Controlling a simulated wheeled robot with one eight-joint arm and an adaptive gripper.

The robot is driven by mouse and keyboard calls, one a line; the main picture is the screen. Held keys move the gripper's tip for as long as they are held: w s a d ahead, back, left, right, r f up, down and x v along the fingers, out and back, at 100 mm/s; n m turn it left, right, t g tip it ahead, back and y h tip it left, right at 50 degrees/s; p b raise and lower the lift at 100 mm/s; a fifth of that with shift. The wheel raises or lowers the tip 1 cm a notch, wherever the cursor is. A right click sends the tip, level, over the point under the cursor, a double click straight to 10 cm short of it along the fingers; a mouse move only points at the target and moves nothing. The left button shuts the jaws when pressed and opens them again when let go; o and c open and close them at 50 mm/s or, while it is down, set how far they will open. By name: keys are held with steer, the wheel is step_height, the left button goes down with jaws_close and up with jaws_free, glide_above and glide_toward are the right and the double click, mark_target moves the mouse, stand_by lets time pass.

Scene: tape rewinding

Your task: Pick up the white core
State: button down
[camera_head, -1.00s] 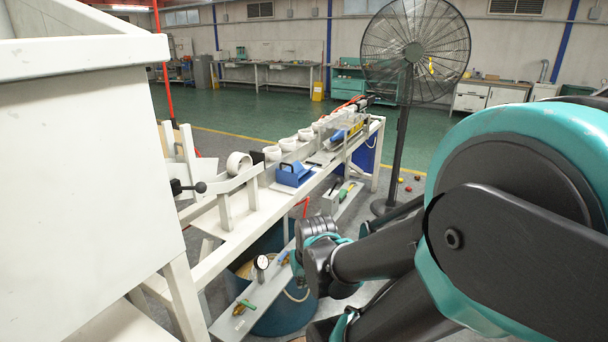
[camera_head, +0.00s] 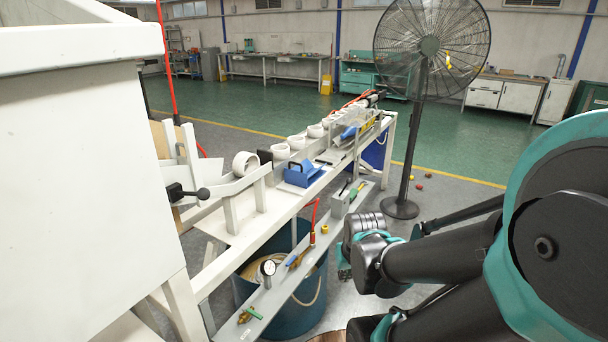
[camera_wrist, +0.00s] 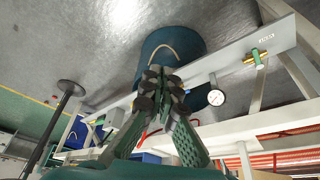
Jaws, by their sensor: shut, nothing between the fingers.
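Several white cores stand in a row on the white bench. The nearest core (camera_head: 245,163) is a larger open ring resting on its side near the bench's rail. Others, such as this smaller core (camera_head: 280,151), stand further back along the bench. Which one the task means I cannot tell. My gripper (camera_wrist: 160,85) is shut and empty in the wrist view, its fingertips together. In the head view it is partly seen, low and to the right of the bench, apart from all cores. No core is clear in the wrist view.
A blue holder (camera_head: 302,174) sits on the bench beside the cores. A lower shelf (camera_head: 273,300) carries a gauge (camera_head: 268,268) and tools. A blue bin (camera_head: 301,318) stands under it. A tall fan (camera_head: 421,130) stands behind my arm. A white machine panel (camera_head: 85,200) fills the left.

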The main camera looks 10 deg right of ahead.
mark_target(245, 153)
steer(key=c, duration=2.3)
jaws_free()
